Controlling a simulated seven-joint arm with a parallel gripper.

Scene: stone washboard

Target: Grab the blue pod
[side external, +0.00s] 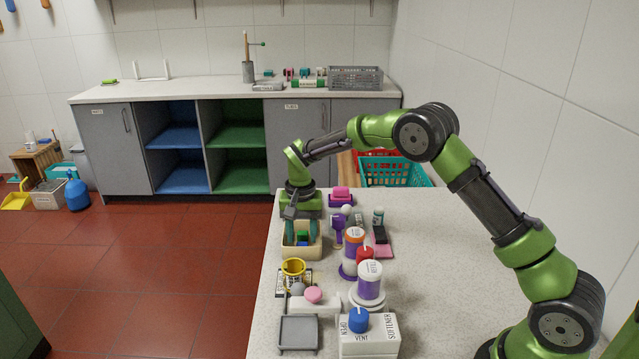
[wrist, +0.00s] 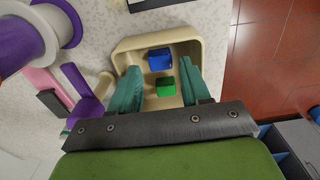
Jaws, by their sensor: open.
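The blue pod (wrist: 160,60) is a small blue block inside a cream tray (wrist: 125,46). A green pod (wrist: 165,87) lies in the tray beside it, closer to my gripper. My gripper (wrist: 160,72) is open, with its two teal fingers on either side of the tray's inside in the wrist view. The pods show between the fingers, and nothing is held. In the side view my gripper (side external: 302,228) points down at the tray (side external: 288,252), and the green pod (side external: 302,236) shows between the fingers. I cannot tell the fingers' exact height over the pods.
Purple-and-white spools (side external: 369,283) and a white box with a blue knob (side external: 359,319) stand at the counter's front. A yellow cup (side external: 293,267) is just in front of the tray. A purple item (wrist: 85,100) lies beside it. The counter's right side (side external: 450,280) is clear.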

